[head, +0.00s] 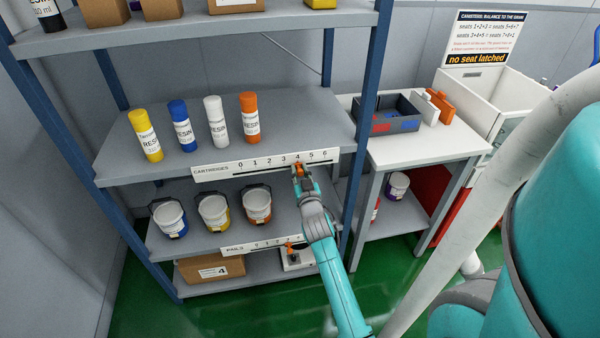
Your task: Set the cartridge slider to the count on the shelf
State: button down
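The cartridge scale (212,172), a white strip marked CARTRIDGES with numbers 0 to 6, runs along the front edge of the middle shelf. An orange piece that looks like its slider (300,169) shows just under the 4 mark. My gripper (301,174) is at this piece, with its fingertips around or against it; I cannot tell whether they grip it. The fingers hide part of the slider. On the shelf above stand a yellow cartridge (147,137), a blue cartridge (182,127), a white cartridge (216,122) and an orange cartridge (250,118), all upright in a row.
Below, a pails scale (236,250) has its own orange slider (291,245), close to my arm. Three pails stand on the lower shelf, including a yellow-banded pail (214,212). A blue shelf post (366,110) and a white table (440,148) are to the right.

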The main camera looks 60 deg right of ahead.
jog(key=c, duration=0.9)
grip_release()
jog(key=shift+c, duration=0.2)
jog(key=v, duration=1.2)
jog(key=s+a+f+n+t+y, duration=0.1)
jog(key=s+a+f+n+y, duration=0.1)
jog(key=a, duration=0.5)
jog(key=s+a+f+n+t+y, duration=0.1)
jog(key=s+a+y, duration=0.1)
jog(key=a, duration=0.6)
jog(key=s+a+f+n+t+y, duration=0.1)
jog(key=s+a+f+n+y, duration=0.15)
jog(key=a, duration=0.45)
jog(key=s+a+r+n+y, duration=0.2)
jog(key=s+a+r+y, duration=0.1)
jog(key=s+a, duration=0.4)
jog(key=s+a+r+n+y, duration=0.2)
jog(key=s+a, duration=0.4)
jog(key=s, duration=0.3)
jog(key=shift+s+a+r+y, duration=0.25)
jog(key=shift+a+r+y, duration=0.15)
jog(key=shift+r+y, duration=0.6)
